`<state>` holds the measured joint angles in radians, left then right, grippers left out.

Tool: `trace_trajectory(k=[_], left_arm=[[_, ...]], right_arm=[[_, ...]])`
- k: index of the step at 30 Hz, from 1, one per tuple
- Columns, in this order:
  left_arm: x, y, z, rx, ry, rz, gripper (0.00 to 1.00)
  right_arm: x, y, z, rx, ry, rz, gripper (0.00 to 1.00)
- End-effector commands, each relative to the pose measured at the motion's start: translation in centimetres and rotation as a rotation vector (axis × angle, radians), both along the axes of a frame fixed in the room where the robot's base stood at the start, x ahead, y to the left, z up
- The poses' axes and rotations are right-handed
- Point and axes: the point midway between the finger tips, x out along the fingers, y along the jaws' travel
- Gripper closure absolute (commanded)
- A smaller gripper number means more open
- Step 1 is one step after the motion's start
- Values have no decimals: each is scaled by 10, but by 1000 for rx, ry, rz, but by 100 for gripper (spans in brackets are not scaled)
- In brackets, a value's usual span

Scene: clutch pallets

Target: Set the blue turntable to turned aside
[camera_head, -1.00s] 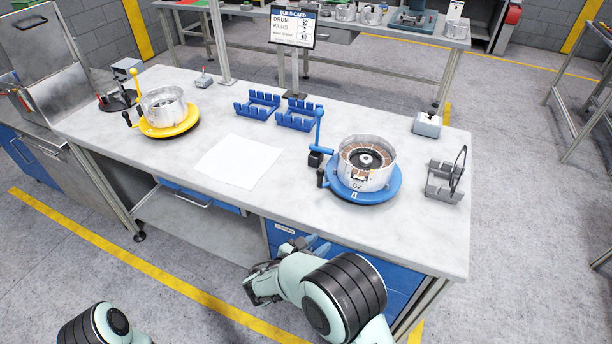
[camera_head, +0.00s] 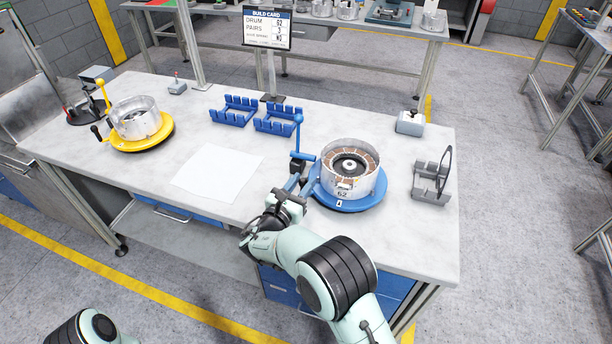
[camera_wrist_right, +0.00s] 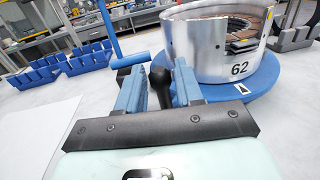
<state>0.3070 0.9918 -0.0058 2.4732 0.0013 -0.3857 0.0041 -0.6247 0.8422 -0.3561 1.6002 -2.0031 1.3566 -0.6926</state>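The blue turntable (camera_head: 345,204) stands on the bench right of the middle and carries a silver drum (camera_head: 368,186) marked 62. In the right wrist view the turntable's blue rim (camera_wrist_right: 262,88) and the drum (camera_wrist_right: 190,50) are at the right. A black knob (camera_wrist_right: 161,82) stands between the fingers of my right gripper (camera_wrist_right: 160,78). The fingers are open around it, with a gap on each side. In the head view my right gripper (camera_head: 295,184) is at the turntable's left edge. A blue upright lever (camera_head: 298,138) stands just beyond. My left gripper is out of view.
A yellow turntable (camera_head: 148,143) with another drum is at the left. Two blue racks (camera_head: 275,122) stand behind, near the build card (camera_head: 267,28). A white sheet (camera_head: 217,172) lies mid-bench. A grey stand (camera_head: 428,183) and grey box (camera_head: 410,123) are at the right.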

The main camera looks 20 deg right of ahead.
Motion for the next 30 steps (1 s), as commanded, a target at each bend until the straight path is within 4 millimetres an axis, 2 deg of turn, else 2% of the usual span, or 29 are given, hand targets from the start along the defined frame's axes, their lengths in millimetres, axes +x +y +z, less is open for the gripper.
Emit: trace_trajectory(k=[6,17,18,20,21,30], left_arm=[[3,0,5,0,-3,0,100],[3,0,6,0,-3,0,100],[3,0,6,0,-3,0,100],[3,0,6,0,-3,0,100],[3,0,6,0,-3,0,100],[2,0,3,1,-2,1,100]], right_arm=[[18,-17,0,1,1,0,64],[21,-19,-1,0,1,1,64],[21,-19,-1,0,1,1,77],[21,-19,-1,0,1,1,97],[21,-19,-1,0,1,1,100],[19,-18,-1,0,1,10,100]])
